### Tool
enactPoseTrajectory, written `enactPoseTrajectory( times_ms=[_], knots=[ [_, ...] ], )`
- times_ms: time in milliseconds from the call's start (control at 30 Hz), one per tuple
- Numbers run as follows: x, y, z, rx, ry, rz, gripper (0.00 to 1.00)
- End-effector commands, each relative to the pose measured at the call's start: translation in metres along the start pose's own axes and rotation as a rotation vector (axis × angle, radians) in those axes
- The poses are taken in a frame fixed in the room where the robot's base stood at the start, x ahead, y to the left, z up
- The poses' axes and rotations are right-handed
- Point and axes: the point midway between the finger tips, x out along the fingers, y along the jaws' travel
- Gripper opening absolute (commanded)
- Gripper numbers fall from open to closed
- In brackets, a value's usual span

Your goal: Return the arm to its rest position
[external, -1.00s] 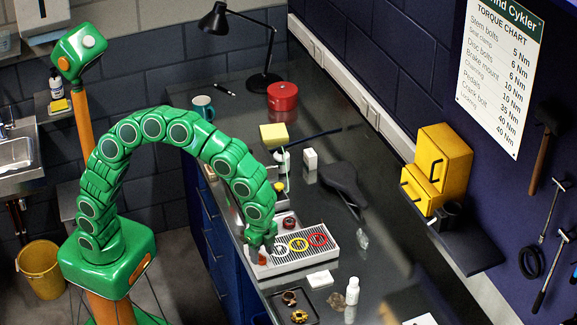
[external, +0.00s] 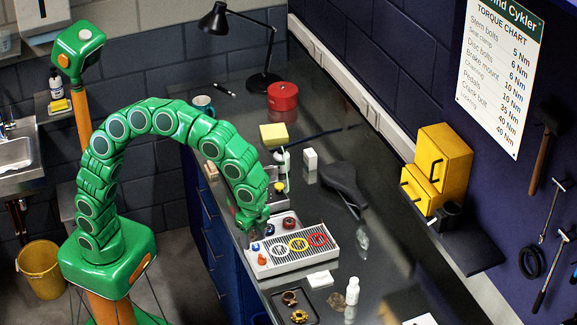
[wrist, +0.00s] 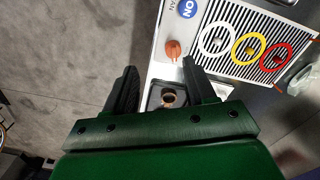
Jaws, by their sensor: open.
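My green segmented arm arches over the bench in the external view. My gripper (external: 252,222) hangs at the left edge of the bench, above and to the left of the white unit (external: 285,265). In the wrist view its two dark fingers (wrist: 158,85) are spread apart with nothing held between them. An orange knob (external: 262,259) stands on the unit's left end, apart from the gripper; it also shows in the wrist view (wrist: 173,50). A white ring (wrist: 216,40), a yellow ring (wrist: 249,49) and a red ring (wrist: 275,57) lie on the striped grille.
A dark tray (external: 313,317) with small parts and a white bottle (external: 352,291) are at the front. A black saddle (external: 343,182), a yellow sponge (external: 274,135), a red pot (external: 283,97) and a black lamp (external: 262,83) stand farther back. Floor left of the bench is open.

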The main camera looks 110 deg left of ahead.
Motion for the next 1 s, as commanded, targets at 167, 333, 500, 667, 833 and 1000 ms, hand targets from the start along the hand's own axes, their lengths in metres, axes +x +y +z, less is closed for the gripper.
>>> enactPoseTrajectory(
  times_ms=[167, 333, 500, 667, 833, 1000],
  knots=[
    [-0.013, 0.040, 0.033, -0.016, -0.033, 0.010, 0.55],
    [-0.021, 0.075, 0.069, -0.044, -0.072, 0.014, 0.55],
    [-0.025, 0.105, 0.109, -0.082, -0.113, 0.011, 0.55],
    [-0.027, 0.131, 0.149, -0.128, -0.153, 0.006, 0.55],
    [-0.025, 0.154, 0.194, -0.187, -0.196, -0.003, 0.55],
    [-0.022, 0.174, 0.238, -0.254, -0.234, -0.013, 0.55]
  ],
)
